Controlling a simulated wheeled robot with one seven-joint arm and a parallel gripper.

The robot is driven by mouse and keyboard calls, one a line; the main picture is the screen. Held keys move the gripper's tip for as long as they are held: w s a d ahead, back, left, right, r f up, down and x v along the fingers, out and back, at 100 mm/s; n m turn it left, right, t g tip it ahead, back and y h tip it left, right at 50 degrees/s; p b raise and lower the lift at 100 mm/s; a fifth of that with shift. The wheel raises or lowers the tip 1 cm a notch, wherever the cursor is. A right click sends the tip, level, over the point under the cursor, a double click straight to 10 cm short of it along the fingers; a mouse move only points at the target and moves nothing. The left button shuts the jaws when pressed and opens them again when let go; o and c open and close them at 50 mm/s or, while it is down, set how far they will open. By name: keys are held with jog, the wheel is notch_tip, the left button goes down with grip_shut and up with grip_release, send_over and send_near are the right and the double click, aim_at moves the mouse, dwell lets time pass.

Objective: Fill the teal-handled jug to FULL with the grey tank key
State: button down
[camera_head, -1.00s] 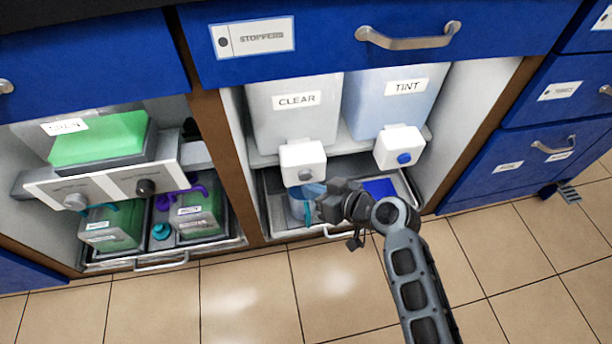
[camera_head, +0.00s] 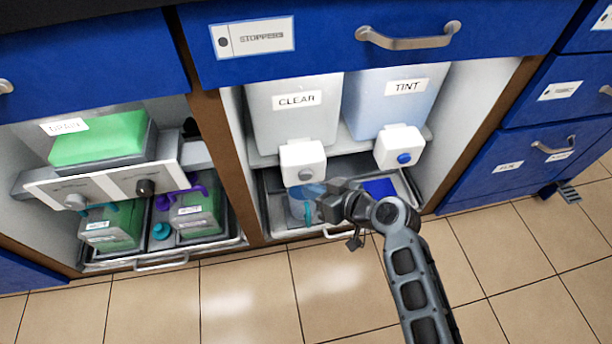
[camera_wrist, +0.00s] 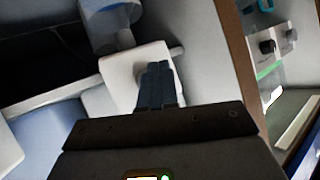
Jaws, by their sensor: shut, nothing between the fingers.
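The jug (camera_head: 298,209) with its teal handle stands in the tray under the CLEAR tank (camera_head: 290,120), partly hidden by my gripper. Its fill level is hard to read. The grey key (camera_head: 306,175) sits on the white tap block (camera_head: 302,158) of that tank. My gripper (camera_head: 325,208) is shut and empty, beside the jug and below the tap block in the head view. In the wrist view the shut fingers (camera_wrist: 157,75) overlap a white tap block (camera_wrist: 122,72) and hide part of its face. Whether they touch the key cannot be told.
The TINT tank (camera_head: 390,100) with a blue key (camera_head: 404,158) stands to the right. A blue item (camera_head: 380,188) lies in the tray below it. A left bay holds a green-topped unit (camera_head: 100,138) and green containers (camera_head: 110,228). The tiled floor in front is clear.

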jog(key=shift+w, duration=0.1)
jog(key=shift+w+a, duration=0.1)
jog(key=shift+w, duration=0.2)
jog(key=shift+w+a+b, duration=0.15)
jog(key=shift+w+b, duration=0.4)
dwell(1.9)
jog(key=shift+s, duration=0.1)
dwell(2.5)
jog(key=shift+s+d, duration=0.25)
jog(key=shift+s, duration=0.6)
jog(key=shift+s+p, duration=0.1)
jog(key=shift+p, duration=0.2)
jog(key=shift+s+d+p, duration=0.2)
jog(key=shift+s, duration=0.55)
jog(key=shift+s+d+p, duration=0.25)
jog(key=shift+s, duration=0.55)
jog(key=shift+s+d+p, duration=0.2)
jog(key=shift+s, duration=0.55)
